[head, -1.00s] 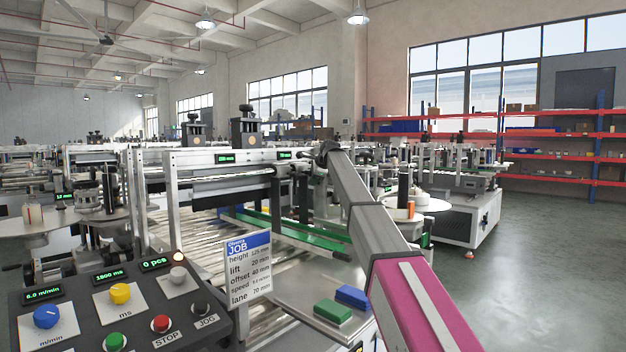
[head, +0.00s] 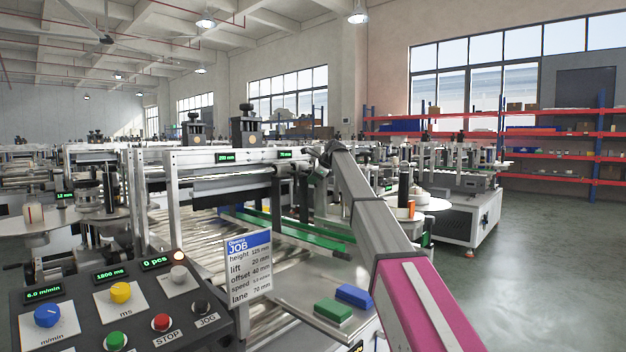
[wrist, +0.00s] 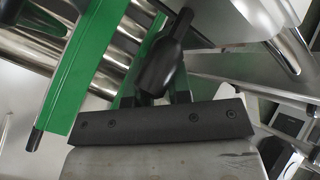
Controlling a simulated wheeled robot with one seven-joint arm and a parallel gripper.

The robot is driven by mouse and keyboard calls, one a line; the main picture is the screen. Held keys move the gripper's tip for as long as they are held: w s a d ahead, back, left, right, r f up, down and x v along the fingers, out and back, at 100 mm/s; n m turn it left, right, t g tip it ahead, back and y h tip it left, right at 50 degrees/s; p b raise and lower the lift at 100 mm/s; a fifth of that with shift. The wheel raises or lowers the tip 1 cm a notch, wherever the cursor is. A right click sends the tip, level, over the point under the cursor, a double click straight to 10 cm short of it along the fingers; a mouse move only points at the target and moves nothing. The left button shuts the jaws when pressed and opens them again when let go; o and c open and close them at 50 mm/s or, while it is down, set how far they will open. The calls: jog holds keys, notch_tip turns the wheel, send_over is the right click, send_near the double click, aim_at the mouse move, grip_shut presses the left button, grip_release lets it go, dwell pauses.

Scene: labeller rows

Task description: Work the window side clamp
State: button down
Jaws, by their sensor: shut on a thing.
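In the wrist view a black, bottle-shaped clamp handle (wrist: 161,66) sits between the two short dark fingers of my gripper (wrist: 164,97). My gripper is shut on it. In the head view my gripper (head: 322,152) is at the far end of my arm, by the right end of the labeller's crossbar; the handle is too small to make out there. The green guide rails (head: 292,230) run over the rollers below; one green rail (wrist: 84,70) also shows at left in the wrist view. The clamp's body is mostly hidden.
A job card (head: 249,265) reads lane 70 mm, and a small green display (head: 286,154) is on the crossbar. The control panel (head: 85,290) is at lower left. A green block (head: 333,311) and a blue block (head: 354,295) lie on the metal plate. Open floor is at right.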

jog(key=shift+s+a+m+g+y, duration=0.1)
jog(key=shift+a+m+g+y, duration=0.1)
jog(key=shift+m+g+y, duration=0.35)
jog(key=shift+g, duration=0.25)
jog(key=c, duration=1.1)
grip_release()
jog(key=shift+f, duration=0.1)
jog(key=shift+s, duration=0.1)
jog(key=v, duration=1)
jog(key=shift+d+r, duration=0.25)
jog(key=shift+d, duration=0.05)
